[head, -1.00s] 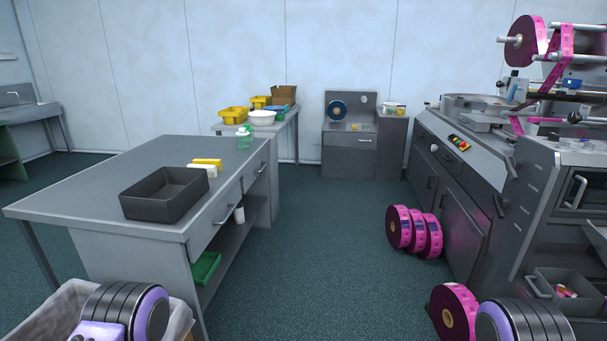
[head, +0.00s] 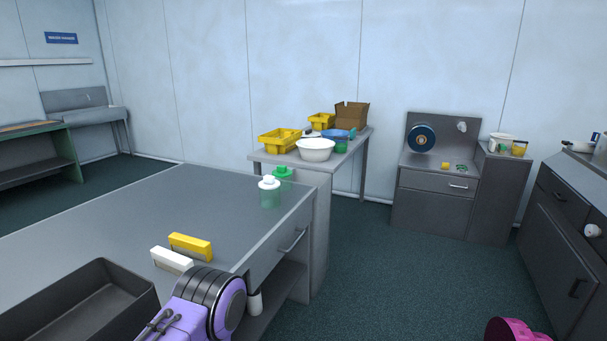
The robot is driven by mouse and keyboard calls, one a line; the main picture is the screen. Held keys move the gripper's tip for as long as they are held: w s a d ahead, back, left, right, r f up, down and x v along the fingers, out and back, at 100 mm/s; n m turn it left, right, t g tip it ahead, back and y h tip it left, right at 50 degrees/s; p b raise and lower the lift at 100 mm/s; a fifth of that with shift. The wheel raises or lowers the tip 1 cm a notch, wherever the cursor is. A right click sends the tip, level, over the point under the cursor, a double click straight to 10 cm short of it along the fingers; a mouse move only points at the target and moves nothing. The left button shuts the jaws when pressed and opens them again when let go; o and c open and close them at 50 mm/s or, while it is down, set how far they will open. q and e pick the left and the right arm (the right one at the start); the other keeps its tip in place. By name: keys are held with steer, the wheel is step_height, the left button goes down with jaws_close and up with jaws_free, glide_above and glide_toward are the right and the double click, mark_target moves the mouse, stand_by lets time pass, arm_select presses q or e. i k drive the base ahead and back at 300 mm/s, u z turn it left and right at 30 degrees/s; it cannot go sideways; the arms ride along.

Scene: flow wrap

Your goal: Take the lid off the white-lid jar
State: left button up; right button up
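The white-lid jar (head: 270,194) stands upright at the far right corner of the grey table. Its body is see-through green and its white lid (head: 269,182) is on top. A second jar with a green lid (head: 283,171) stands just behind it, partly hidden. A purple and black part of my arm shows at the bottom, in front of the table's near edge and well short of the jars. Neither of my grippers is in view.
A yellow box (head: 190,246), a white box (head: 171,260) and a dark tray (head: 95,305) lie on the table (head: 110,220). A side table behind holds yellow crates (head: 279,140) and a white bowl (head: 316,149).

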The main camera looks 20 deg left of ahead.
mark_target(268, 182)
steer(key=i, duration=1.7)
